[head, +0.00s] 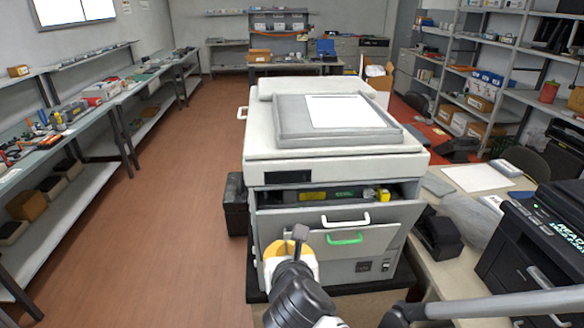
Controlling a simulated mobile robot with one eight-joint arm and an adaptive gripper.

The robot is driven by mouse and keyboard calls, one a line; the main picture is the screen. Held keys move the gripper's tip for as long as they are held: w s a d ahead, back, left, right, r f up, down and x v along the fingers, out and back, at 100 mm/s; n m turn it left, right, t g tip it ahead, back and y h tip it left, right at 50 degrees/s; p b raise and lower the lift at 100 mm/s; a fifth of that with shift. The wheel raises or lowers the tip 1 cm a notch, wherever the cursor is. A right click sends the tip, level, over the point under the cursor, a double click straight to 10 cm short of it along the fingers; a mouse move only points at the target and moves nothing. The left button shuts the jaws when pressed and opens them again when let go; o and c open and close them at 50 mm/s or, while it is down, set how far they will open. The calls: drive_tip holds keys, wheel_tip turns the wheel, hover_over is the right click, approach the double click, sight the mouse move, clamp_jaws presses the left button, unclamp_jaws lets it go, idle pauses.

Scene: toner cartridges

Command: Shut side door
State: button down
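A white and grey copier (340,150) stands in the middle of the head view. Its front panel (400,217) tilts outward at the top and bears a white handle (346,220). A green handle (344,238) shows just below. In the gap behind the panel lies a dark cartridge with a green label (328,194) and a yellow end (383,194). Another white handle (242,113) sticks out at the copier's left side; that side's door face is hidden. My gripper (300,234) is before the lower left front, apparently empty; its finger opening cannot be made out.
A dark box (236,205) stands against the copier's left side. A desk (455,262) with a black printer (540,240) is close on the right. Shelves (70,190) line the left wall. The brown floor (185,220) left of the copier is clear.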

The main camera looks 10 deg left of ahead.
drive_tip(key=b, duration=0.3)
approach(282, 220)
drive_tip(key=x, duration=0.2)
drive_tip(key=f+x, duration=0.1)
drive_tip(key=x, duration=0.2)
drive_tip(key=shift+s, duration=0.1)
drive_tip(key=shift+w+a+r, duration=0.2)
drive_tip(key=shift+w, duration=0.5)
